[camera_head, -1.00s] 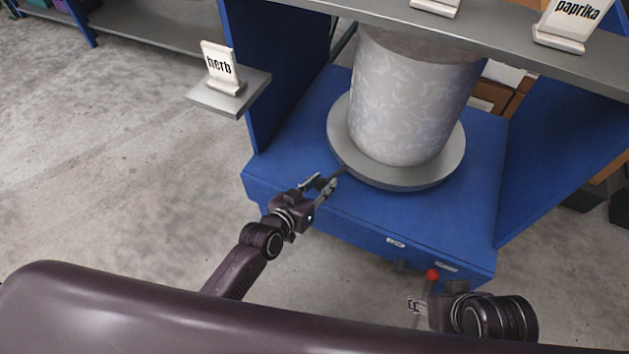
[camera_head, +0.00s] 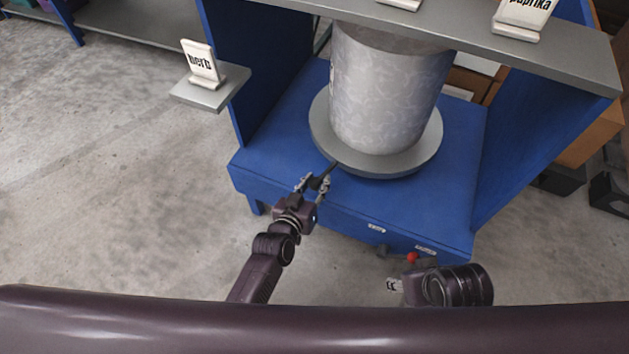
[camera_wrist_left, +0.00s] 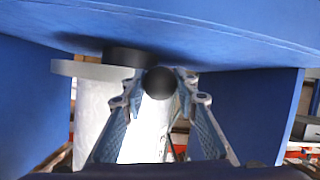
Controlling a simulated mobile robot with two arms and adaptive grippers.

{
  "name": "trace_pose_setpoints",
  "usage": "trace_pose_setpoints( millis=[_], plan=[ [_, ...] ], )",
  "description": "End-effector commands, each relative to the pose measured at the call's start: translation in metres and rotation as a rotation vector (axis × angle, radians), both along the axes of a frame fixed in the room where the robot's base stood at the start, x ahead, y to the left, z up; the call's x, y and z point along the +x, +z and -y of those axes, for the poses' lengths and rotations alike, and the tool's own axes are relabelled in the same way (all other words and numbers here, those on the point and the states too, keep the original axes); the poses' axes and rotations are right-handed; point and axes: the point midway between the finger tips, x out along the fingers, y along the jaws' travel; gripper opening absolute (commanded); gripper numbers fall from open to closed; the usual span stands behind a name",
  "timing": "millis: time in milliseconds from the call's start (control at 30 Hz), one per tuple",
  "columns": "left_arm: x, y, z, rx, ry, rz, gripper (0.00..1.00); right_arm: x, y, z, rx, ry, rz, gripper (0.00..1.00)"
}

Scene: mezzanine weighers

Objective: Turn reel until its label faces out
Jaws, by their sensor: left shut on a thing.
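The reel (camera_head: 385,100), a pale patterned drum, stands upright on a round grey turntable (camera_head: 420,161). No full label shows on its front; a small dark mark sits at its left edge. A dark handle (camera_head: 329,169) sticks out from the turntable's front left. My left gripper (camera_head: 318,184) is shut on this handle. In the left wrist view the handle's black round knob (camera_wrist_left: 160,83) sits between the fingers, with the turntable (camera_wrist_left: 85,69) and reel (camera_wrist_left: 92,105) behind. My right gripper (camera_head: 393,285) is low at the front; its jaws are too small to read.
The turntable sits on a blue base (camera_head: 270,165) between blue side panels. A grey shelf (camera_head: 450,35) overhangs the reel. A side ledge (camera_head: 225,92) bears a "herb" sign (camera_head: 201,64). A red-knobbed lever (camera_head: 412,258) stands near my right gripper.

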Motion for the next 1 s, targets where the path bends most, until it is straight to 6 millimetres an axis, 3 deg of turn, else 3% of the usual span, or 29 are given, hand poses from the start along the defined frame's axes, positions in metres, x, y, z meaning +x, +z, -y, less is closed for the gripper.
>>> trace_pose_setpoints(
  millis=[167,200,367,767,1000],
  plan=[
    [0.002,0.001,-0.002,-0.002,0.004,0.004,0.0,0.0,0.0,0.0,0.0,0.0,0.0,0.43],
    [0.002,0.001,-0.002,-0.002,0.004,0.004,0.3,0.0,0.0,0.0,0.0,0.0,0.0,0.43],
    [0.001,0.001,-0.001,-0.002,0.003,0.002,0.46,0.0,0.0,0.0,0.0,0.0,0.0,0.43],
    [-0.005,0.002,-0.003,-0.002,0.002,0.001,0.46,0.0,0.001,-0.001,0.001,0.0,0.002,0.43],
    [-0.035,0.014,-0.014,-0.002,0.002,0.0,0.46,0.0,0.0,0.0,0.001,0.0,0.001,0.43]
  ],
)
